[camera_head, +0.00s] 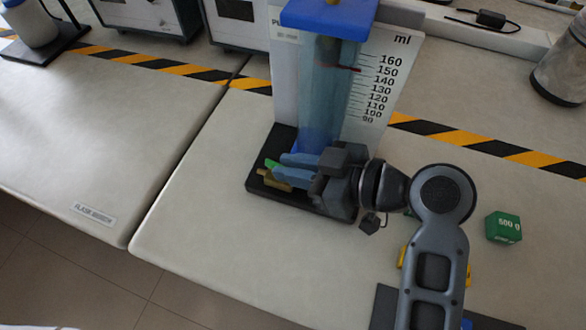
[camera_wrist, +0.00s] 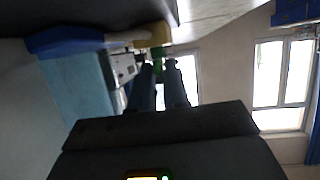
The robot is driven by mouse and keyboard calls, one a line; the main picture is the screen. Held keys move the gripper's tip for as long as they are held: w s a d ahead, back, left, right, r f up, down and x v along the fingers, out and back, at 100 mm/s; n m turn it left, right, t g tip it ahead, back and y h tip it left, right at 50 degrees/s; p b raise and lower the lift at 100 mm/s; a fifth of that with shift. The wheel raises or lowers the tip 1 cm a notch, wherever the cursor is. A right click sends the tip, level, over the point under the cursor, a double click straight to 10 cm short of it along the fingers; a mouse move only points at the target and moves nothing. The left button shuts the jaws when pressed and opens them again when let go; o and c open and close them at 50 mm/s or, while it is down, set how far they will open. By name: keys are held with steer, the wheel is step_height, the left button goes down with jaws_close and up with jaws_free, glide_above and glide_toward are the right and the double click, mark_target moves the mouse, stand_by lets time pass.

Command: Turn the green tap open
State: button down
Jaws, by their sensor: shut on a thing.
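The green tap (camera_head: 271,163) shows as a small green tip at the foot of the clear blue column (camera_head: 325,100). A brass valve body (camera_head: 273,181) sits just below it. My gripper (camera_head: 286,166) reaches in from the right, low over the black base, with its two blue fingers shut on the tap. The fingers hide most of the tap. In the wrist view, the green tap (camera_wrist: 158,66) lies between the fingertips, against the brass valve (camera_wrist: 153,36). The exact turn of the tap cannot be told.
A white scale board (camera_head: 385,75) marked in ml stands behind the column, on a black base (camera_head: 256,189). A green 500 g block (camera_head: 503,227) is at right. The bench left of the base is clear.

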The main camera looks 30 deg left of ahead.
steer(key=shift+f, duration=0.1)
stand_by(0.3)
steer(key=c, duration=1.2)
jaws_free()
